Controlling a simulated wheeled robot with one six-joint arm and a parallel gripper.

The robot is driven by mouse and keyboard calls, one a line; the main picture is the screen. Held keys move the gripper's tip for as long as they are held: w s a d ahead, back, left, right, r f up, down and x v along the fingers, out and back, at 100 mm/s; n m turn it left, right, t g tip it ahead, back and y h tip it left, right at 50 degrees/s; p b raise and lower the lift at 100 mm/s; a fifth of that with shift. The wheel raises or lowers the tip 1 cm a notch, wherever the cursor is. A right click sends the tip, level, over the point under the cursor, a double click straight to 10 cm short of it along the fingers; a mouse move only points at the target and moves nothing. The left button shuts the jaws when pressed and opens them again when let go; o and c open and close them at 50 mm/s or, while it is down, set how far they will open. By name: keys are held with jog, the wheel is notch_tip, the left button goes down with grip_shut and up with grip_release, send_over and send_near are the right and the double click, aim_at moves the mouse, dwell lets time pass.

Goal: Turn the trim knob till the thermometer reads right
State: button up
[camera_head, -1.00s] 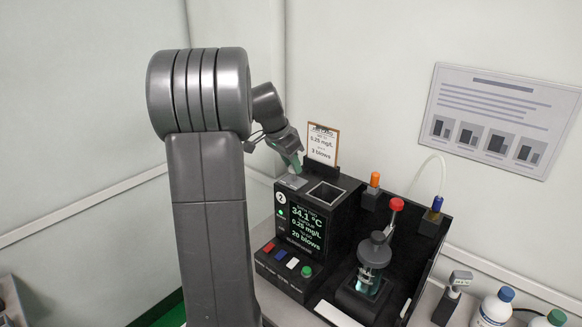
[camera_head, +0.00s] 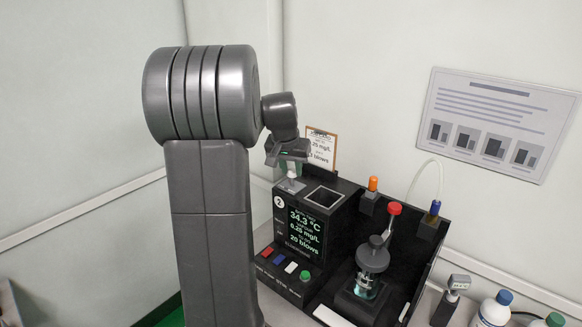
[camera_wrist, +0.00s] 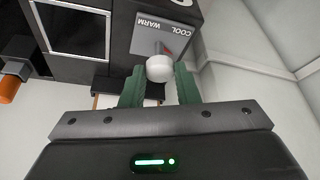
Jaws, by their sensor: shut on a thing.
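The white trim knob (camera_wrist: 160,68) sits on a grey plate (camera_wrist: 150,42) marked COOL and WARM, with a red mark beside the knob. My gripper (camera_wrist: 160,78) has its green fingers on either side of the knob, shut on it. In the head view my gripper (camera_head: 290,170) is over the top left of the black tester, and the knob is too small to make out there. The tester's screen (camera_head: 305,228) reads 34.3 °C, with an mg/L line and 20 blows below. A small grey handheld device (camera_head: 459,282) stands at right; its display is not legible.
A square well (camera_head: 323,197) opens beside the plate, with a clipboard card (camera_head: 321,150) behind it. A jar (camera_head: 368,282) with a grey cap, a red-topped part (camera_head: 395,208) and tubing stand to the right. White bottles (camera_head: 494,309) stand at lower right.

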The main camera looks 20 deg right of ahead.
dwell(0.4)
jog(key=o, duration=1)
jog(key=shift+c, duration=0.2)
jog(key=b+v, duration=0.1)
jog(key=v, duration=1.2)
jog(key=shift+r, duration=0.4)
jog(key=shift+s, duration=0.1)
jog(key=p+x, duration=0.1)
jog(key=x, duration=1.2)
jog(key=shift+f, duration=0.4)
